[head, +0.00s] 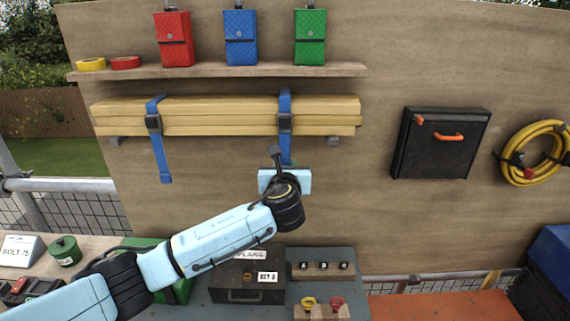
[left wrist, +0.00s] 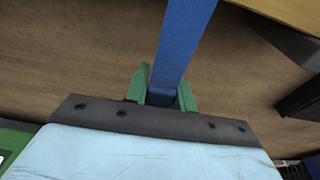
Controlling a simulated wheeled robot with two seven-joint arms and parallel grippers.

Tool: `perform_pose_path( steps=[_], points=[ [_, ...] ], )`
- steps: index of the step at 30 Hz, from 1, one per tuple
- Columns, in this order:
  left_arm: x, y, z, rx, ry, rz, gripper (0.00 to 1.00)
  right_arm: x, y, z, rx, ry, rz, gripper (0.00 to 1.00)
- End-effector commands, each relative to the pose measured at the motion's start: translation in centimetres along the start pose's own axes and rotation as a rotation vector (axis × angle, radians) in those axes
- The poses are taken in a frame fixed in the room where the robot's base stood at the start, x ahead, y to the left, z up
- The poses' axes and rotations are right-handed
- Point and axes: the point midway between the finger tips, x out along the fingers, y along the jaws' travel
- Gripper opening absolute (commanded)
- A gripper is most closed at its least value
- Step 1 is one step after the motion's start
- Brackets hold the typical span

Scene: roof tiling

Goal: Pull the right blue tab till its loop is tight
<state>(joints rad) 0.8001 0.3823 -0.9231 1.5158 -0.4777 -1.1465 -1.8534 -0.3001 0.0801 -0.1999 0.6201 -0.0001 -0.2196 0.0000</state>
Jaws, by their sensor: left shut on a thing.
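The right blue tab (head: 286,157) hangs from the right strap's buckle (head: 285,122) on the bundle of yellow boards (head: 225,106). My left gripper (head: 284,166) is below that buckle, shut on the tab. In the left wrist view the blue tab (left wrist: 183,45) runs straight up from between the green fingers of the gripper (left wrist: 161,95). The tab's lower end is hidden by the gripper. The left strap (head: 158,120) has its own buckle, and its tail hangs loose. My right gripper is not in view.
The boards rest on brackets (head: 333,141) on the wooden wall. A shelf (head: 220,70) above holds red, blue and green pouches. A black case (head: 441,143) and yellow hose (head: 533,152) hang to the right. Bench boxes (head: 245,282) stand below; the wall right of my gripper is clear.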

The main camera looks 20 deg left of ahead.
Motion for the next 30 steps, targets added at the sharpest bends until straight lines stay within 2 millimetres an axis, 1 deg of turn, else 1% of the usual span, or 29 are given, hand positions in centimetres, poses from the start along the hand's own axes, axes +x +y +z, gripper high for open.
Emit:
perform_pose_path(
  steps=[1,18,27,28,30],
  points=[
    [0.0,0.0,-0.5,0.001,0.003,0.000,0.04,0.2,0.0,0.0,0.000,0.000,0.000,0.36],
    [0.4,0.0,-2.8,0.002,0.004,0.001,0.04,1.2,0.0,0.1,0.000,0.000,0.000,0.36],
    [0.4,0.0,-3.0,0.001,0.004,0.001,0.04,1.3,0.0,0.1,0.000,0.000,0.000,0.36],
    [0.4,0.0,-3.0,0.001,0.004,0.001,0.26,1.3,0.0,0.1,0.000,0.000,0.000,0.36],
    [0.4,0.0,-3.0,0.001,0.004,0.001,0.35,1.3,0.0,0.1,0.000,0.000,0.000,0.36]
  ],
)
